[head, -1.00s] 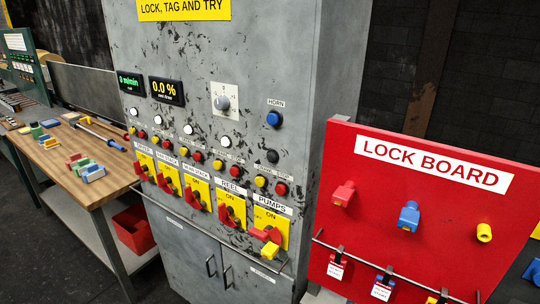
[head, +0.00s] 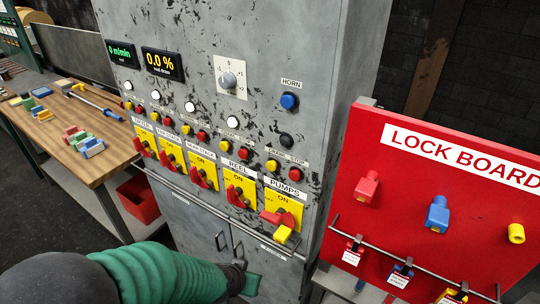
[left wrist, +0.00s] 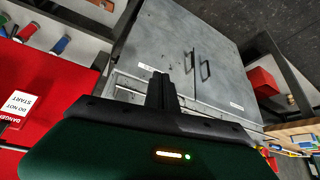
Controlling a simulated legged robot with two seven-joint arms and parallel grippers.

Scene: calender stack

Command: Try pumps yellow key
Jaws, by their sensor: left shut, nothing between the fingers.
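The PUMPS switch (head: 291,206) is the rightmost yellow plate on the grey cabinet. Its red handle (head: 270,216) points to the left, and a yellow block-like lock or key (head: 283,234) hangs at its lower right. Above it are a yellow button (head: 272,165) and a red button (head: 296,174). My left gripper (head: 243,272) is low in front of the cabinet doors, below and left of the PUMPS switch and apart from it. In the left wrist view its dark fingers (left wrist: 161,88) are shut and empty, pointing toward the doors. My right gripper is not in view.
A rail (head: 200,205) runs across the cabinet below the switches. The red lock board (head: 345,210) stands at right with red (head: 367,189), blue (head: 437,214) and yellow (head: 516,233) pieces and hanging tags. A wooden bench (head: 95,160) with colored blocks is at left.

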